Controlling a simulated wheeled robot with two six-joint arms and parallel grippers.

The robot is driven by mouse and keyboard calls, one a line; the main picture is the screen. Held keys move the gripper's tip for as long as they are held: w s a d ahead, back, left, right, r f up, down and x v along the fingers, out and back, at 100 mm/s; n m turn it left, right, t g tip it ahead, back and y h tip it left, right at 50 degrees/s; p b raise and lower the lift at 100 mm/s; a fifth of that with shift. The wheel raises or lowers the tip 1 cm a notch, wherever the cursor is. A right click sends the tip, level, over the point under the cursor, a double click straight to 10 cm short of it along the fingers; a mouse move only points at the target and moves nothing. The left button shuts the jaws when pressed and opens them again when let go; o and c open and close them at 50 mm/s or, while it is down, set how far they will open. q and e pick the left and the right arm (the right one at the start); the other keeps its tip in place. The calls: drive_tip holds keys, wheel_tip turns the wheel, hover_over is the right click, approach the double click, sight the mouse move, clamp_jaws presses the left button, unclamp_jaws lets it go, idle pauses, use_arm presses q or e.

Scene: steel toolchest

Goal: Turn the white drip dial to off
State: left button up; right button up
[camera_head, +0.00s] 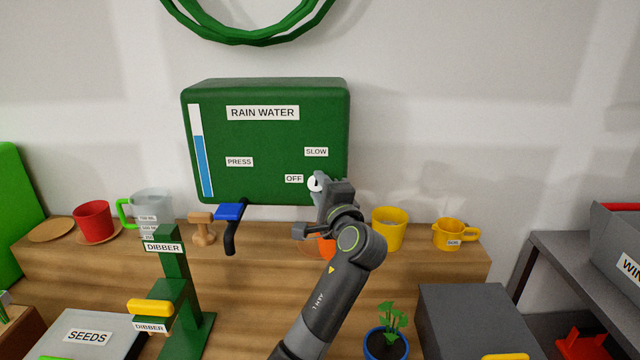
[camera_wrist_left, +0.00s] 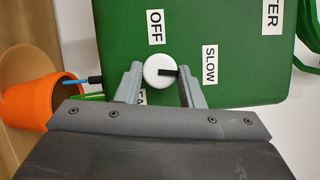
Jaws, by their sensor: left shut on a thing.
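The white drip dial (camera_head: 313,184) is on the lower right front of the green rain water tank (camera_head: 265,140), partly hidden by my gripper. In the left wrist view the round dial (camera_wrist_left: 158,70) shows its black pointer towards the SLOW label (camera_wrist_left: 209,64). The OFF label (camera_wrist_left: 155,27) is beside it; in the head view OFF (camera_head: 293,179) is left of the dial. My left gripper (camera_head: 320,188) is shut on the dial, one finger on each side, as the left wrist view (camera_wrist_left: 160,84) shows. My right gripper is not in view.
A blue press lever (camera_head: 230,212) juts out below the tank. An orange pot (camera_head: 325,246) stands under the dial, mostly hidden by my arm. A yellow pot (camera_head: 388,229) and a yellow cup (camera_head: 450,234) stand to the right on the wooden shelf (camera_head: 440,268).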

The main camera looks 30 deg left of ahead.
use_arm(q)
drive_tip(key=n+h+p, duration=0.1)
drive_tip(key=n+p, duration=0.1)
drive_tip(key=r+n+g+p, duration=0.1)
drive_tip(key=n, duration=0.2)
drive_tip(key=shift+h+p, duration=0.4)
drive_tip(key=n+h+p, duration=0.1)
drive_tip(key=n+p, duration=0.2)
drive_tip(key=shift+s+a+n+h, duration=0.1)
drive_tip(key=shift+n+h, duration=0.2)
drive_tip(key=shift+h, duration=0.1)
drive_tip(key=n+h+p, duration=0.1)
drive_tip(key=n+p, duration=0.1)
drive_tip(key=n+h+p, duration=0.1)
drive_tip(key=p, duration=0.1)
drive_tip(key=shift+s+a+r+n+t+h, duration=0.1)
drive_tip(key=shift+a+n+t+h, duration=0.05)
drive_tip(key=shift+n+t+h, duration=0.2)
drive_tip(key=shift+a+n+h+p, duration=0.1)
drive_tip(key=shift+n+h+p, duration=0.45)
drive_tip(key=shift+n+p, duration=0.4)
drive_tip(key=shift+s+n+t, duration=0.1)
drive_tip(key=shift+n+t, duration=0.25)
drive_tip(key=shift+n, duration=0.15)
drive_tip(key=shift+h, duration=0.3)
drive_tip(key=o, duration=0.9)
drive_tip(key=shift+o, duration=0.2)
